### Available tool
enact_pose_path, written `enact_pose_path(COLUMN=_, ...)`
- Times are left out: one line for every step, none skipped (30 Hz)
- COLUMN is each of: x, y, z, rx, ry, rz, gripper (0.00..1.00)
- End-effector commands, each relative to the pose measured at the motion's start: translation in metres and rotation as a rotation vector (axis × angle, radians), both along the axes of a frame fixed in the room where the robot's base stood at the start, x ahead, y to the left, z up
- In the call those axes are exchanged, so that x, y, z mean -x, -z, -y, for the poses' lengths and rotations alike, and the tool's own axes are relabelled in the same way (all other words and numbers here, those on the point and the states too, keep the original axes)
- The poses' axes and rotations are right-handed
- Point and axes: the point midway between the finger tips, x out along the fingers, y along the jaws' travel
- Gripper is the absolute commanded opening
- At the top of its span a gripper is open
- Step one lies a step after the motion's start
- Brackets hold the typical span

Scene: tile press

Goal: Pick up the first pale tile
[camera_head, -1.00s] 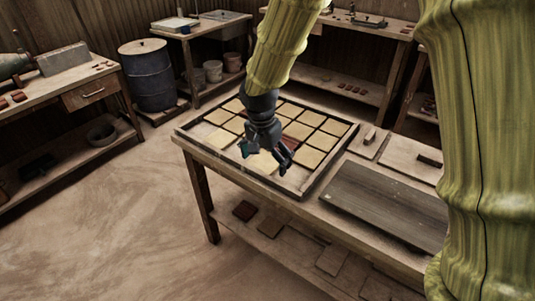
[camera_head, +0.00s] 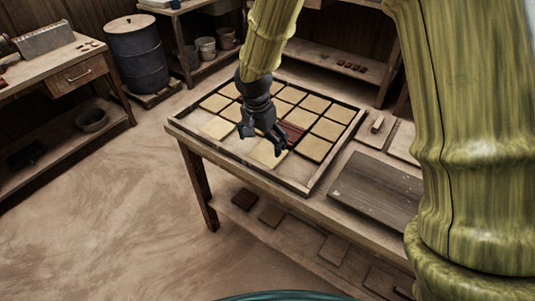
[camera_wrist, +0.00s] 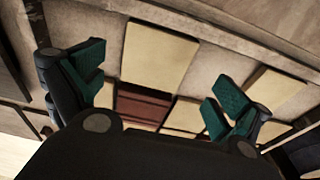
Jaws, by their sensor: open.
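Many pale square tiles lie in a shallow wooden tray (camera_head: 311,187) on the bench. My gripper (camera_head: 264,142) points down over the front part of the tray, open and empty. A pale tile (camera_head: 267,154) lies just under it, partly hidden by a finger. In the wrist view a pale tile (camera_wrist: 157,54) shows in the gap between the spread fingers of my gripper (camera_wrist: 160,88), beyond the tips. A second pale tile (camera_wrist: 268,87) lies behind the right finger. Dark red tiles (camera_wrist: 142,105) lie beside the pale ones; they also show in the head view (camera_head: 292,131), partly behind the gripper.
A dark board (camera_head: 375,188) lies on the bench right of the tray. A small block (camera_head: 377,124) sits on a pale board behind it. The tray's raised rim surrounds the tiles. A blue barrel (camera_head: 137,55) and a side bench (camera_head: 50,75) stand at the back left.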

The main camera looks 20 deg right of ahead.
Motion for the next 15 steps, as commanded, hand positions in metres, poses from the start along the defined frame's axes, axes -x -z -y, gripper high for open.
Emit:
enact_pose_path(x=0.000, y=0.002, z=0.001, rx=-0.001, ry=0.000, rz=-0.001, gripper=1.00)
enact_pose_path(x=0.000, y=0.003, z=0.001, rx=0.000, ry=0.000, rz=-0.001, gripper=1.00)
enact_pose_path(x=-0.001, y=0.006, z=0.002, rx=0.000, ry=0.000, rz=-0.001, gripper=1.00)
enact_pose_path(x=-0.001, y=0.009, z=0.004, rx=0.000, ry=0.000, rz=-0.003, gripper=1.00)
enact_pose_path(x=-0.001, y=0.012, z=0.005, rx=0.000, ry=0.000, rz=-0.003, gripper=1.00)
enact_pose_path(x=-0.002, y=0.016, z=0.006, rx=-0.001, ry=-0.001, rz=-0.004, gripper=1.00)
enact_pose_path(x=-0.003, y=0.019, z=0.008, rx=-0.001, ry=-0.002, rz=-0.002, gripper=1.00)
enact_pose_path(x=-0.003, y=0.023, z=0.009, rx=-0.002, ry=0.000, rz=-0.003, gripper=1.00)
enact_pose_path(x=-0.004, y=0.027, z=0.011, rx=-0.002, ry=-0.002, rz=-0.003, gripper=1.00)
enact_pose_path(x=-0.005, y=0.030, z=0.012, rx=-0.001, ry=-0.002, rz=-0.002, gripper=1.00)
enact_pose_path(x=-0.005, y=0.034, z=0.011, rx=-0.001, ry=-0.002, rz=-0.002, gripper=1.00)
enact_pose_path(x=-0.005, y=0.038, z=0.012, rx=0.000, ry=-0.003, rz=-0.002, gripper=1.00)
enact_pose_path(x=-0.006, y=0.041, z=0.012, rx=0.000, ry=-0.004, rz=-0.002, gripper=1.00)
enact_pose_path(x=-0.006, y=0.043, z=0.012, rx=0.000, ry=-0.004, rz=-0.001, gripper=1.00)
enact_pose_path(x=-0.006, y=0.045, z=0.012, rx=-0.001, ry=-0.003, rz=-0.001, gripper=1.00)
